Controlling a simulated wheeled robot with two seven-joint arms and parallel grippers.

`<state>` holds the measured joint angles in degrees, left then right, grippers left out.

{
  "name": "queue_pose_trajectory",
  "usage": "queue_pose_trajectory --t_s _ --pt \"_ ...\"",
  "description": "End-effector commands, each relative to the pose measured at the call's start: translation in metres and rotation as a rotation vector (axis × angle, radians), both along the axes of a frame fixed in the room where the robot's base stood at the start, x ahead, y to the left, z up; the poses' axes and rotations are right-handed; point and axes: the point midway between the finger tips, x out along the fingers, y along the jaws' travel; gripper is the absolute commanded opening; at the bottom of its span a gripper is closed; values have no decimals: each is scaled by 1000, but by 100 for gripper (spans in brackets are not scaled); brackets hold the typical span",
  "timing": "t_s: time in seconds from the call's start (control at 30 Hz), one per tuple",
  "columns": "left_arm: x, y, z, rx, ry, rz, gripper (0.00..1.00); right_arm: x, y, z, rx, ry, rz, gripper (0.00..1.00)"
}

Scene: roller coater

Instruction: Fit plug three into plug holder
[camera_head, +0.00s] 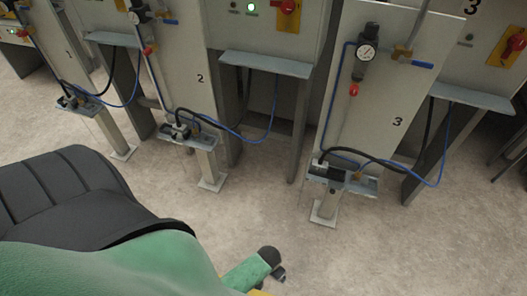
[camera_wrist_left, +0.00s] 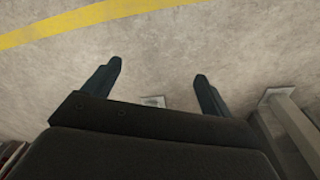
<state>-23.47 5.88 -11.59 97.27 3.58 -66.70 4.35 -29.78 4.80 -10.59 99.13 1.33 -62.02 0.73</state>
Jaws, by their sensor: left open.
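The station marked 3 stands at the right in the head view. The holder (camera_head: 364,186) is a small tray on a pale post in front of it. A small grey block that looks like plug three (camera_head: 318,165) is at the left of this tray, with a black cable (camera_head: 370,154) arching to the right. Whether the plug is seated cannot be told. My left gripper (camera_wrist_left: 158,76) is open and empty in the left wrist view, with bare floor between its fingers. My right gripper is not in view.
The station marked 2 has a similar tray (camera_head: 201,141) on a post, and another stands at the far left (camera_head: 76,103). Blue hoses hang at each station. The floor (camera_head: 400,250) before station 3 is clear. A yellow floor line (camera_wrist_left: 80,22) crosses the wrist view.

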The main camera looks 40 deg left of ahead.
Motion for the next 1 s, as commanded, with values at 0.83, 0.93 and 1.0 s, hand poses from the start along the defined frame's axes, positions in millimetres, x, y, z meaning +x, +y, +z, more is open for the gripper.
queue_pose_trajectory --t_s 0.83,0.93,1.0 --pt "-66 -1 -10 10 -15 -48 85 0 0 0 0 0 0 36" --pt "-65 -1 -10 10 -15 -47 85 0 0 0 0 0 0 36" --pt "-65 -1 -10 10 -15 -47 85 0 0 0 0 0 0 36"
